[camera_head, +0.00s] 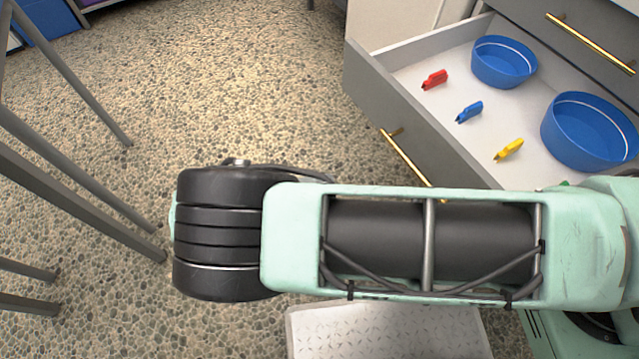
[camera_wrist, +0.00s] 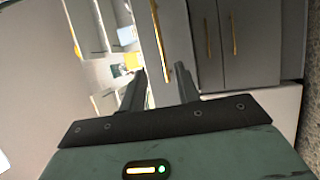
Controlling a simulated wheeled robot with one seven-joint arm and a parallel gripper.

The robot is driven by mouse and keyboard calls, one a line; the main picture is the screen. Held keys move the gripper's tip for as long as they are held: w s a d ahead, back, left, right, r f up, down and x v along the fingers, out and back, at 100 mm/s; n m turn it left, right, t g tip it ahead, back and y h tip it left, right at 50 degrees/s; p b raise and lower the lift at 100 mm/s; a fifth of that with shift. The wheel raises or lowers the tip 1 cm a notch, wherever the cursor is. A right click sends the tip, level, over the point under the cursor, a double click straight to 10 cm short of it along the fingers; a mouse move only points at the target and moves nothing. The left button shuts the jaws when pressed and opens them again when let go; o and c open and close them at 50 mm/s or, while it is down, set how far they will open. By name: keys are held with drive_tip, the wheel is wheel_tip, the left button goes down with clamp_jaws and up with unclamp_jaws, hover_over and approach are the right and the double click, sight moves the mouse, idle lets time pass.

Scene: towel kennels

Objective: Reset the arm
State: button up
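My gripper (camera_wrist: 160,88) shows in the wrist view with its two dark fingers apart and nothing between them. It points toward grey cabinet fronts and a bright opening. In the head view my arm stretches across the lower middle, and its gripper end is hidden there.
An open grey drawer (camera_head: 400,110) at the upper right holds two blue bowls (camera_head: 505,62) (camera_head: 590,132) and red (camera_head: 434,80), blue (camera_head: 469,111) and yellow (camera_head: 508,150) clips. My arm passes in front of it. Grey metal legs (camera_head: 75,190) stand at left. Pebbled floor between is clear.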

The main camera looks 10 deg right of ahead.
idle(0.4)
drive_tip(key=s+d+r+n+y, duration=0.4)
drive_tip(key=d+r+y, duration=0.1)
drive_tip(key=r+y, duration=0.5)
drive_tip(key=s+d+r+n+y, duration=0.3)
drive_tip(key=d+r+n+y, duration=0.15)
drive_tip(key=r+y, duration=0.6)
wheel_tip(320, 180, up, 21)
drive_tip(key=p, duration=2)
drive_tip(key=shift+s+d+r+p, duration=0.2)
drive_tip(key=shift+d+p, duration=0.05)
drive_tip(key=shift+p, duration=0.15)
